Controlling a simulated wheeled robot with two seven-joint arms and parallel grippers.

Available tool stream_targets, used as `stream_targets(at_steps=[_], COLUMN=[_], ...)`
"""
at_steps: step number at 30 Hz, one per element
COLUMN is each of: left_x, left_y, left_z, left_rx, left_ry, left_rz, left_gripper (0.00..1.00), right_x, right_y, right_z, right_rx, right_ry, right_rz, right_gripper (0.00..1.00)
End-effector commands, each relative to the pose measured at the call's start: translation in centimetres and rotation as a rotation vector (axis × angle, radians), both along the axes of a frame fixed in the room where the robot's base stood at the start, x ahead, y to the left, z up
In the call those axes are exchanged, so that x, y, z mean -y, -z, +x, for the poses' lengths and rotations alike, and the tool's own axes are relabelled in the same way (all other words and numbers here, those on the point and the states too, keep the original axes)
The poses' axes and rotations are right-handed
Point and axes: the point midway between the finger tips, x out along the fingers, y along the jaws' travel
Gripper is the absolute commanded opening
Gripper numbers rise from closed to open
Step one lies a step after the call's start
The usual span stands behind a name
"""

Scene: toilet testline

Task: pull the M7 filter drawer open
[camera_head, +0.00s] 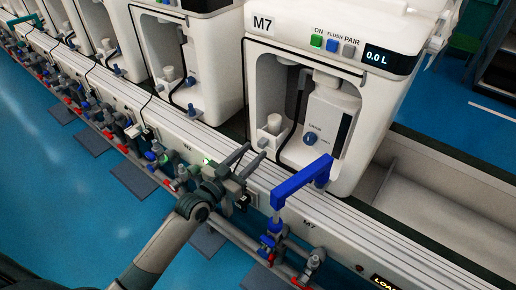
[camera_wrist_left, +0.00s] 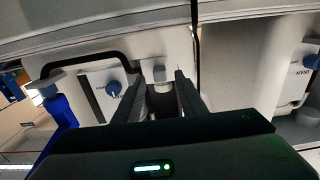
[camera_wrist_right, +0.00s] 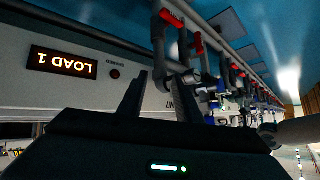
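The M7 unit (camera_head: 345,45) stands at the right of the head view with an open recess in its front. At the recess's lower left is a small white box part with a round cap (camera_head: 273,124), which may be the filter drawer; I cannot tell for sure. My left gripper (camera_head: 257,149) is in front of it, fingers apart and pointing toward it. In the left wrist view a pale block-like knob (camera_wrist_left: 163,76) shows between the open fingertips; contact cannot be told. My right gripper (camera_wrist_right: 157,85) is seen only in its own wrist view, open and empty.
Valves and pipes run along the rail (camera_head: 330,225). A LOAD 1 display (camera_wrist_right: 64,62) shows near my right gripper.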

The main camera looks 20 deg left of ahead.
Motion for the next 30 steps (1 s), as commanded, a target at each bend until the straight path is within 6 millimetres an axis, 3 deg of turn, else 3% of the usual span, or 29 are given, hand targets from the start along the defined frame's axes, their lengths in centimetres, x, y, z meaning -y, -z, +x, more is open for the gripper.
stream_targets(at_steps=[7,20,25,30], left_x=[1.0,1.2,1.2,1.2], left_y=[0.0,0.0,0.0,0.0], left_z=[2.7,3.4,3.4,3.3], left_rx=[0.000,-0.001,-0.001,-0.001], left_ry=[0.000,0.000,0.000,0.000], left_rz=[-0.001,0.000,0.000,0.000], left_gripper=[0.38,0.38,0.00,0.00], right_x=[-0.2,-0.4,-0.4,-0.4], right_y=[-0.6,-0.9,-0.9,-0.9], right_z=[0.8,1.1,1.0,1.0], right_rx=[0.052,0.070,0.069,0.067], right_ry=[0.003,0.002,0.003,0.002], right_rz=[0.009,0.015,0.015,0.015], right_gripper=[0.31,0.31,0.31,0.31])
